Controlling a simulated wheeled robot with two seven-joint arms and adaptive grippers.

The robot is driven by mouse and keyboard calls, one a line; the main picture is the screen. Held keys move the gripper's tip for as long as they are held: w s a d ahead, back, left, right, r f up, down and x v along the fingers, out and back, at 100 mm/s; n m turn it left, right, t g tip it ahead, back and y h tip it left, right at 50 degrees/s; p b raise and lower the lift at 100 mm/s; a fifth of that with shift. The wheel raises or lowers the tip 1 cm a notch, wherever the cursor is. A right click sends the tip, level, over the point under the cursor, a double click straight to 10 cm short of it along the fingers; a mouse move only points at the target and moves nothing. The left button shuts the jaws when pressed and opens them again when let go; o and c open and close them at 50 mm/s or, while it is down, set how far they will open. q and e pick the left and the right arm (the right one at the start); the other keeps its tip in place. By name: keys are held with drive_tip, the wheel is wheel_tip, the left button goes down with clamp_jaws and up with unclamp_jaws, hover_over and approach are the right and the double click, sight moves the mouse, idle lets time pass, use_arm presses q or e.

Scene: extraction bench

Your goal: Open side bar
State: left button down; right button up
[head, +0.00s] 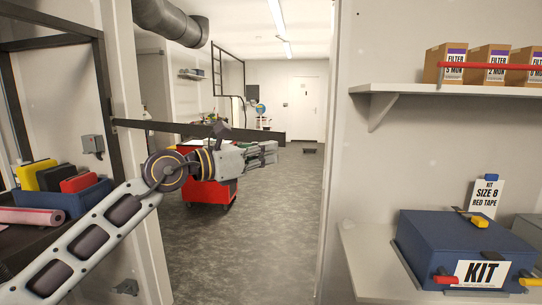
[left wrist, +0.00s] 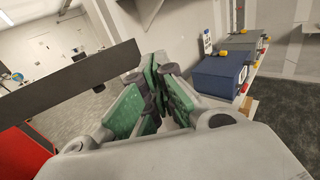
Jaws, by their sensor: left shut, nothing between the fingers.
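The side bar (head: 255,134) is a dark flat bar across the doorway. It runs from the dark frame at the left of the doorway toward the right, and its right end stops short of the right wall. My left gripper (head: 276,152) is in the doorway, just below the right part of the bar in the picture. Its fingers are shut and empty. In the left wrist view the bar (left wrist: 65,75) passes at the left of the fingers (left wrist: 158,72), and its end appears close to them. I cannot tell whether they touch. My right gripper is not in view.
A red wheeled cart (head: 208,194) stands beyond the doorway, partly behind my left arm. A blue KIT box (head: 460,240) sits on the right counter, below a shelf (head: 440,90) with boxes. A blue bin (head: 65,200) is at left. The corridor floor (head: 285,210) is clear.

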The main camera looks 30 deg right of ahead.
use_arm(q)
drive_tip(key=s+a+b, duration=0.2)
drive_tip(key=s+a, duration=0.1)
drive_tip(key=a, duration=0.5)
drive_tip(key=shift+s+a, duration=0.25)
drive_tip(key=shift+s, duration=0.05)
drive_tip(key=shift+f, duration=0.1)
idle(0.6)
